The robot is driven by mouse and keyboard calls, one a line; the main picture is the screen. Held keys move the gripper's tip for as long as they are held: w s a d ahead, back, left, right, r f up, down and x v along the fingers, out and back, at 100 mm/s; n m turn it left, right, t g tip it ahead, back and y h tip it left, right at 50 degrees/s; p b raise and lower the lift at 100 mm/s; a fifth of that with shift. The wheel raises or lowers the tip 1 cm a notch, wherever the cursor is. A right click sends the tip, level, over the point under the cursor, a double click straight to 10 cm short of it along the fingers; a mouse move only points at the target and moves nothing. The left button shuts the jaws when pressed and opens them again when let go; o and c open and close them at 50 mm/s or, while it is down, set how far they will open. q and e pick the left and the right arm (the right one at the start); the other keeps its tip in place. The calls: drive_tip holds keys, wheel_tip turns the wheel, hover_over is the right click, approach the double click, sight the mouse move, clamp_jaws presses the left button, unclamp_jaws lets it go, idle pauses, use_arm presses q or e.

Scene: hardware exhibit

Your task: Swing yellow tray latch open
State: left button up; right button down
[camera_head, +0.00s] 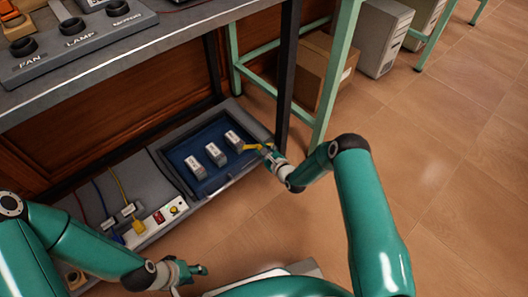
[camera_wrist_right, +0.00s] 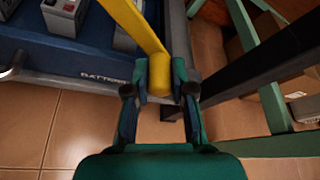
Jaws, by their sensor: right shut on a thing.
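The yellow latch (camera_head: 252,147) is a bar at the right side of the blue battery tray (camera_head: 182,157), low under the bench. In the right wrist view the yellow latch (camera_wrist_right: 137,25) runs from the upper left down to a rounded end between my fingers. My right gripper (camera_head: 268,151) is shut on that end; it also shows in the right wrist view (camera_wrist_right: 160,85). The tray holds three grey-white batteries in a row, one of them the nearest to the latch (camera_head: 234,141). My left gripper (camera_head: 199,270) is empty near the floor at the bottom; its finger gap is unclear.
A power strip (camera_head: 158,216) with red, blue and yellow cables lies left of the tray. A dark bench leg (camera_head: 288,80) and a green frame leg (camera_head: 334,85) stand close to my right gripper. A cardboard box (camera_head: 318,68) sits behind. Floor in front is clear.

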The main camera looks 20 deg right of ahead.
drive_tip(key=shift+w+d+r, duration=0.15)
drive_tip(key=shift+w+r, duration=0.4)
drive_tip(key=shift+r, duration=0.1)
drive_tip(key=shift+w+d+r+b, duration=0.3)
drive_tip(key=shift+d+r+b, duration=0.35)
drive_tip(key=shift+b, duration=0.2)
drive_tip(key=c, duration=1)
unclamp_jaws()
drive_tip(key=shift+d+f, duration=0.1)
drive_tip(key=shift+f, duration=0.05)
drive_tip(key=shift+s+f, duration=0.1)
drive_tip(key=shift+s, duration=0.15)
drive_tip(key=v, duration=1.1)
drive_tip(key=shift+s, duration=0.35)
